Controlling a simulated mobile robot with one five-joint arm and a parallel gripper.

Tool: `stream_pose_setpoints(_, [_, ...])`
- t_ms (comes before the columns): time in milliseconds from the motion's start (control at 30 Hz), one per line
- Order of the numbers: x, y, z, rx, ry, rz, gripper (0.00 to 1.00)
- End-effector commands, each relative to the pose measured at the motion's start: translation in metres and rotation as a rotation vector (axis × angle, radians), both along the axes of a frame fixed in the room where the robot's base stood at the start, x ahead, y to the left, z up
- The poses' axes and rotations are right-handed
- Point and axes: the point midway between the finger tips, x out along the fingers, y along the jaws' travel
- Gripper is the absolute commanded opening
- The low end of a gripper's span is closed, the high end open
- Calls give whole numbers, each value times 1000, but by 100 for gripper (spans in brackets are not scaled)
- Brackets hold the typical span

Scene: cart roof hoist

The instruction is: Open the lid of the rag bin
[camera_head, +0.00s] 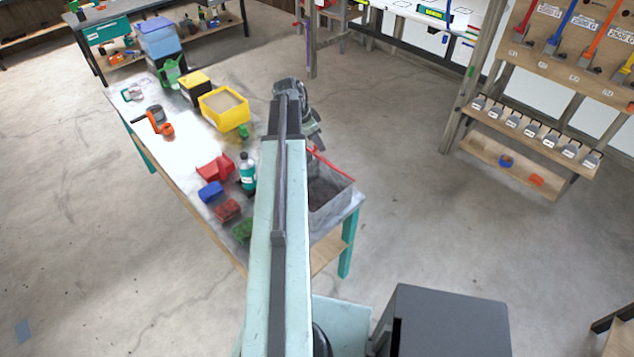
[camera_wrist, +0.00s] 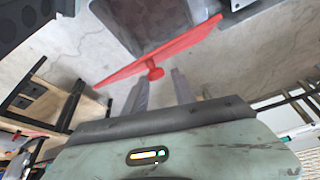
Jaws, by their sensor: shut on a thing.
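The rag bin (camera_head: 333,205) is a grey open-topped box at the near right end of the workbench. Its red lid (camera_head: 334,165) shows as a thin strip, seen nearly edge-on, and the bin's inside is visible below it. In the wrist view the red lid (camera_wrist: 185,48) is tilted, with a round red knob (camera_wrist: 155,73) facing me. My gripper (camera_wrist: 158,88) is shut on the knob, one finger on each side. In the head view my gripper (camera_head: 318,143) is at the lid's far edge, partly hidden by my arm.
The workbench (camera_head: 185,165) holds a teal bottle (camera_head: 247,172), small red, blue and green bins, a yellow bin (camera_head: 224,108) and an orange-handled tool (camera_head: 158,121). A tool rack (camera_head: 550,90) stands at the right. The floor between rack and bench is clear.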

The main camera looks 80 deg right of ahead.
Motion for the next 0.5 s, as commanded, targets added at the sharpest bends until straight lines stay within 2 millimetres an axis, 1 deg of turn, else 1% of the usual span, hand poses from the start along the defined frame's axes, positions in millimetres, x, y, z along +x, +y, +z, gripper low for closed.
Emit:
stream_pose_setpoints(33, [0, -5, 4, -4, -4, 2, 19])
stream_pose_setpoints(100, [-2, -8, 6, -5, -4, 3, 19])
stream_pose_setpoints(367, [-2, -8, 5, -4, -5, 4, 18])
stream_pose_setpoints(500, [-4, -12, 6, -4, -5, 4, 19])
